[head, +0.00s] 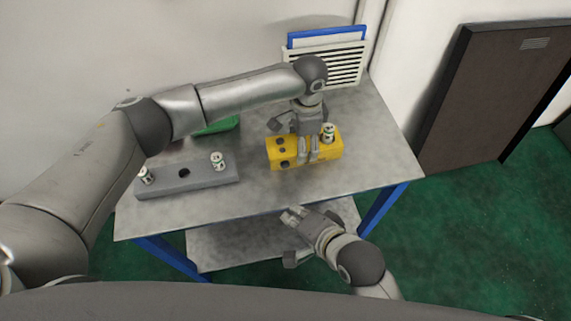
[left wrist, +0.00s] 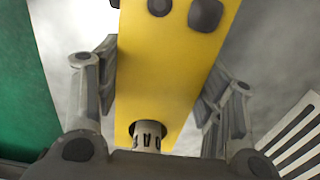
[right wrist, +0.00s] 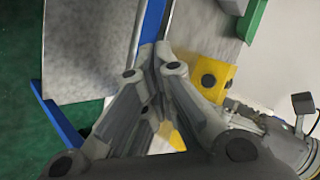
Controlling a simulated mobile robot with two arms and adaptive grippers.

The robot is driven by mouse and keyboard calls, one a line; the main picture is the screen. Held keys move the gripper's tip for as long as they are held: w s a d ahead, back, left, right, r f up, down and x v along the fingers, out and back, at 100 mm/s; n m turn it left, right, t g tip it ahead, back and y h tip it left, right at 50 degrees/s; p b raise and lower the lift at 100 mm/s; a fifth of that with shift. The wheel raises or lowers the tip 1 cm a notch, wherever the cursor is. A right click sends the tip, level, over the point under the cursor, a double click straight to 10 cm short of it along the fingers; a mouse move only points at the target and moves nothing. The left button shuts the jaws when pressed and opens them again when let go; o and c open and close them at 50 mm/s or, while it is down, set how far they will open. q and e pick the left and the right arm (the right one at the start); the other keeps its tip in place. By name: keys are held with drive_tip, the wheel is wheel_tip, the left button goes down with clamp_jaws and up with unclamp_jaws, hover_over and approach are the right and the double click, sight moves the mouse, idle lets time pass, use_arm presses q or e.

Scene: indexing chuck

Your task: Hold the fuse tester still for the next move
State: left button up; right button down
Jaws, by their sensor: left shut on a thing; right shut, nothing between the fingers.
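The fuse tester, a yellow block (head: 330,158), lies on the grey table. It has dark round spots at its left end and a small silver-and-white fuse (head: 328,132) upright near its right end. My left gripper (head: 307,158) reaches down from above and is shut across the block's sides. In the left wrist view the fingers flank the yellow block (left wrist: 170,65), with a metal fuse (left wrist: 148,133) at the near end. My right gripper (head: 290,215) is shut and empty by the table's front edge, apart from the tester. The right wrist view shows the yellow block (right wrist: 222,72) beyond its closed fingers (right wrist: 155,52).
A grey block (head: 200,181) with a dark hole and a fuse at each end (head: 146,175) (head: 217,161) sits to the left. A green object (head: 217,126) lies behind, partly hidden by my left arm. A white slatted rack (head: 325,68) stands at the back. The table's right side (head: 385,150) is clear.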

approach(275, 171)
drive_tip(key=shift+w+a+f, duration=0.2)
drive_tip(key=shift+a+f, duration=0.2)
drive_tip(key=shift+f, duration=0.35)
drive_tip(key=shift+w+a+f, duration=0.15)
drive_tip(key=shift+a+f, duration=0.25)
drive_tip(key=shift+f, duration=0.35)
drive_tip(key=shift+w, duration=0.15)
idle(0.5)
drive_tip(key=shift+w+a, duration=0.15)
drive_tip(key=shift+w, duration=0.1)
drive_tip(key=shift+w+a, duration=0.15)
drive_tip(key=shift+w, duration=0.4)
idle(0.7)
drive_tip(key=shift+s, duration=0.15)
drive_tip(key=shift+s+d, duration=0.35)
drive_tip(key=shift+s, duration=0.45)
drive_tip(key=shift+s, duration=0.1)
